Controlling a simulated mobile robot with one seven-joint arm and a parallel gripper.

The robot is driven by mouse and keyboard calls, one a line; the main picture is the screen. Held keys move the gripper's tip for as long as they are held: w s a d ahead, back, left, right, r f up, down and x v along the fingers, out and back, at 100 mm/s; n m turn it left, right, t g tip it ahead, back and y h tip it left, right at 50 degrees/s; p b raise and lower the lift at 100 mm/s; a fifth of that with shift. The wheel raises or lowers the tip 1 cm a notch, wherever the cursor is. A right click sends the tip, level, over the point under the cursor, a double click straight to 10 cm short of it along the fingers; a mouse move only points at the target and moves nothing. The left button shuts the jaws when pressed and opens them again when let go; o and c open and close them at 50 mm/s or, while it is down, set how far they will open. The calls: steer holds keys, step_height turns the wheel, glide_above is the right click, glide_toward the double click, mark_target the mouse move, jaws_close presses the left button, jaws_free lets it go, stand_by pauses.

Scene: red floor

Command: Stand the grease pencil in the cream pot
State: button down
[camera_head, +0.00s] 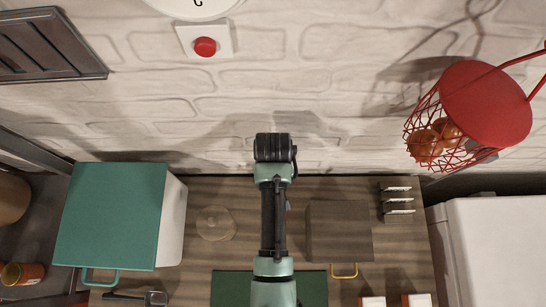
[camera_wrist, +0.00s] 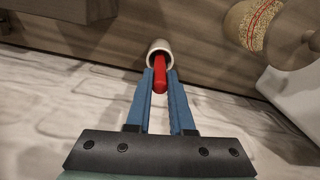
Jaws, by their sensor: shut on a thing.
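In the wrist view, my gripper (camera_wrist: 161,75) has its blue fingers closed on the red grease pencil (camera_wrist: 162,84). The pencil's far end lies over the mouth of the cream pot (camera_wrist: 152,47), a small pale cylinder. It appears to be inside the rim, but I cannot tell how deep. The pot stands on the wooden counter (camera_wrist: 115,45) close to the wall. In the head view my arm hides the pot, the pencil and the fingers.
The teal-topped box (camera_head: 110,215) and a round clear-looking jar (camera_head: 215,223) stand left of my arm. A brown box (camera_head: 338,230) and a small rack (camera_head: 397,203) stand to the right.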

steer(key=c, duration=0.8)
jaws_free()
steer(key=shift+f, duration=0.1)
step_height(320, 180, up, 12)
steer(key=shift+r+p, duration=0.2)
steer(key=shift+p, duration=0.2)
steer(key=shift+f, duration=0.1)
